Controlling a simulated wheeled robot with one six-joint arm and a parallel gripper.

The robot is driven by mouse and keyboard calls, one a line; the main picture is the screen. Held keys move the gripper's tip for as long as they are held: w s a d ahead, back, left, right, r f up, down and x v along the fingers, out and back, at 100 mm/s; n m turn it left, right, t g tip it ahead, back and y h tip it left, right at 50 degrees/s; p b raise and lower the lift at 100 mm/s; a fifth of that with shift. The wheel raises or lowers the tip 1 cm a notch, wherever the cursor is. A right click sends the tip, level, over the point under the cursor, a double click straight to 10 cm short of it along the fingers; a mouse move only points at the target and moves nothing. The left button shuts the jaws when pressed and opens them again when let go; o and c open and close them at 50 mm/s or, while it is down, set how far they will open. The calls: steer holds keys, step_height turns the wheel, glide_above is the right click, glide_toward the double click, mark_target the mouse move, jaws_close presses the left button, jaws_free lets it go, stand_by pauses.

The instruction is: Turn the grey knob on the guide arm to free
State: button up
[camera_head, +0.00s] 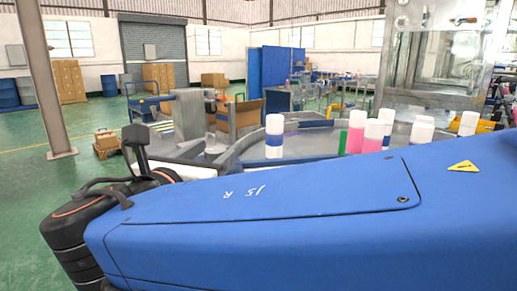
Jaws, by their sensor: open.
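I cannot make out the grey knob or tell which rail is its guide arm; my own blue arm covers much of the near side of the machine. Grey curved guide rails (232,152) show beyond my arm, around a grey round table. My arm's black wrist parts show at the lower left, with a black upright piece above them. I cannot make out the two fingertips of my gripper, nor anything between them.
A white can with a blue band (274,137) stands on the table. Several white-capped cans, some pink (356,136), stand to its right. A glass-fronted machine (435,62) is behind them. A steel post (47,80) rises at left; green floor (30,160) there is mostly clear.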

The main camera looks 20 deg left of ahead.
steer(key=shift+w, duration=0.5)
steer(key=c, duration=1.1)
steer(key=shift+o, duration=0.2)
steer(key=shift+n+y, duration=0.8)
steer(key=shift+y, duration=0.4)
steer(key=o, duration=1.1)
steer(key=shift+c, duration=0.2)
steer(key=shift+s, duration=0.1)
